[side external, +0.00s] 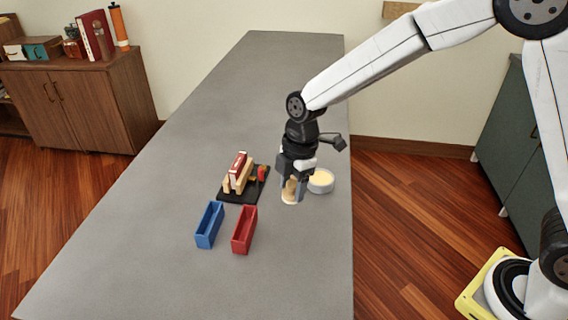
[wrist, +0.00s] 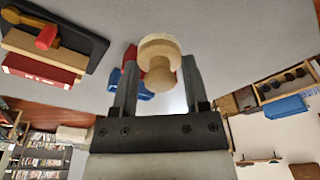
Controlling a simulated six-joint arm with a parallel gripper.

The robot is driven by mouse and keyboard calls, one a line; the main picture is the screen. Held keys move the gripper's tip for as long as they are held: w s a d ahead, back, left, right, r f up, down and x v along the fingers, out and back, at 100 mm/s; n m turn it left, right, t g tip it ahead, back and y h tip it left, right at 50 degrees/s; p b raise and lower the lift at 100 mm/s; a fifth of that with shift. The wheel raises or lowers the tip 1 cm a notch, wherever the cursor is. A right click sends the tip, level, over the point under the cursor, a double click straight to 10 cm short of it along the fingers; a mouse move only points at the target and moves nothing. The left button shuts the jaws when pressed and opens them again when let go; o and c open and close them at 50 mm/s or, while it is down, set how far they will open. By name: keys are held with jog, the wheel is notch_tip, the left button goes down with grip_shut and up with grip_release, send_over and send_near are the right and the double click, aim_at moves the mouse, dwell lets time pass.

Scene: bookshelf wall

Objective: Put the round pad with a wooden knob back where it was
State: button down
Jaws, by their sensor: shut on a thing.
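The round pad with a wooden knob (side external: 290,195) is at my gripper on the right part of the grey table. It fills the space between the fingers in the wrist view, with its pale wooden knob (wrist: 159,78) toward the camera and the round pad (wrist: 160,45) beyond. My gripper (side external: 291,184) points down and is shut on the knob; it also shows in the wrist view (wrist: 161,66). I cannot tell whether the pad touches the table. A round white dish with a cream-coloured inside (side external: 320,181) stands just right of the gripper.
A black board (side external: 230,196) holding wooden and red pieces lies left of the gripper. A blue open bin (side external: 209,225) and a red open bin (side external: 244,230) stand in front of it. The table's right edge is close beyond the dish. The far table is clear.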

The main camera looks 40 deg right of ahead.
jog(key=shift+s+d+r, duration=0.25)
jog(key=shift+s+d, duration=0.05)
jog(key=shift+s, duration=0.05)
jog(key=s+d+r, duration=0.2)
jog(key=s+d, duration=0.2)
jog(key=s, duration=0.3)
jog(key=s+d+r, duration=0.2)
jog(key=s+d, duration=0.2)
jog(key=s, duration=0.3)
jog(key=shift+s+d+r, duration=0.15)
jog(key=shift+s+r, duration=0.1)
jog(key=shift+s, duration=0.1)
jog(key=shift+w, duration=0.1)
jog(key=w+f, duration=0.2)
jog(key=w, duration=0.2)
jog(key=w+a+f, duration=0.1)
jog(key=w+f, duration=0.2)
jog(key=w, duration=0.1)
jog(key=w+f, duration=0.3)
jog(key=w, duration=0.1)
jog(key=shift+w+a+f, duration=0.1)
jog(key=shift+a+f, duration=0.1)
jog(key=shift+a, duration=0.15)
jog(key=shift+w+a+f, duration=0.1)
jog(key=shift+w+f, duration=0.4)
